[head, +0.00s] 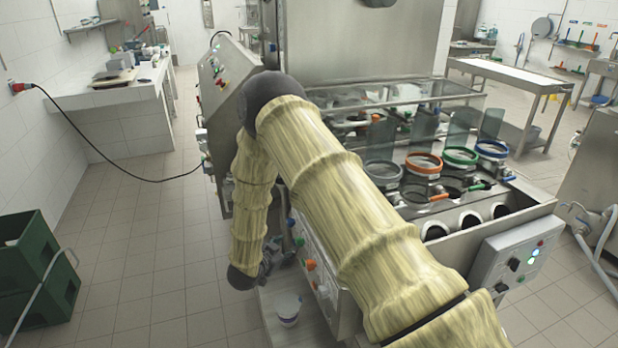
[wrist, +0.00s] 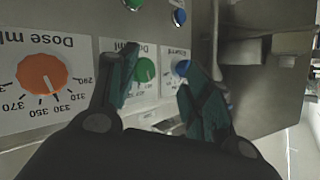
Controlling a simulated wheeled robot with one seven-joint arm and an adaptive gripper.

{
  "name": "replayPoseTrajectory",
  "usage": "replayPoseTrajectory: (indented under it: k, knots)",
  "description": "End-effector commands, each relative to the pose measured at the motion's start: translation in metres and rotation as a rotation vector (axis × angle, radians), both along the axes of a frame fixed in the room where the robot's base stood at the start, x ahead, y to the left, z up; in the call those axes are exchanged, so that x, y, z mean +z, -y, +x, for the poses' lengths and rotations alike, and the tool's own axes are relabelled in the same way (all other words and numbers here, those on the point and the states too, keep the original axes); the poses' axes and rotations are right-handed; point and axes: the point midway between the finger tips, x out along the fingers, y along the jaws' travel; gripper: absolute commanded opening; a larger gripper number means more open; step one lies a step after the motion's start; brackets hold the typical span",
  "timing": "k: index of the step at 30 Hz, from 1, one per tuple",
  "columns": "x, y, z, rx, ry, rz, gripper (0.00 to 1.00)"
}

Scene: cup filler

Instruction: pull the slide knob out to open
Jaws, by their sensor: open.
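My gripper (wrist: 158,68) is open and empty in the wrist view, its two dark green fingers spread in front of the filler's side panel. A green dial (wrist: 145,70) shows between the fingertips, and a blue knob (wrist: 182,67) shows partly behind the right finger. An orange dial (wrist: 42,75) labelled "Dose ml" is left of the fingers. I cannot tell which part is the slide knob. In the head view my gripper (head: 268,262) is low beside the filling machine (head: 480,245), near an orange knob (head: 311,265), and mostly hidden by my arm.
A small white tub (head: 288,308) stands below the panel. Green crates (head: 35,270) are on the floor at left. A red-plugged cable (head: 110,172) runs to the machine. A dark box-like part (wrist: 265,80) is right of the fingers.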

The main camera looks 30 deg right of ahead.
Motion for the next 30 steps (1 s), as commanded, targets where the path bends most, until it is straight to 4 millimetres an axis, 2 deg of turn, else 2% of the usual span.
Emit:
replayPoseTrajectory:
  k: [1, 6, 9, 12, 15, 20, 30]
  knots:
    - [0.037, 0.009, 0.018, -0.084, 0.071, -0.008, 0.49]
    - [0.121, 0.028, 0.047, -0.361, 0.254, -0.016, 0.49]
    - [0.157, 0.033, 0.055, -0.493, 0.327, -0.01, 0.49]
    - [0.182, 0.035, 0.059, -0.587, 0.371, -0.002, 0.49]
    - [0.193, 0.035, 0.06, -0.638, 0.393, 0.004, 0.49]
    - [0.196, 0.043, 0.06, -0.661, 0.4, 0.005, 0.49]
    - [0.182, 0.092, 0.061, -0.659, 0.399, 0.004, 0.49]
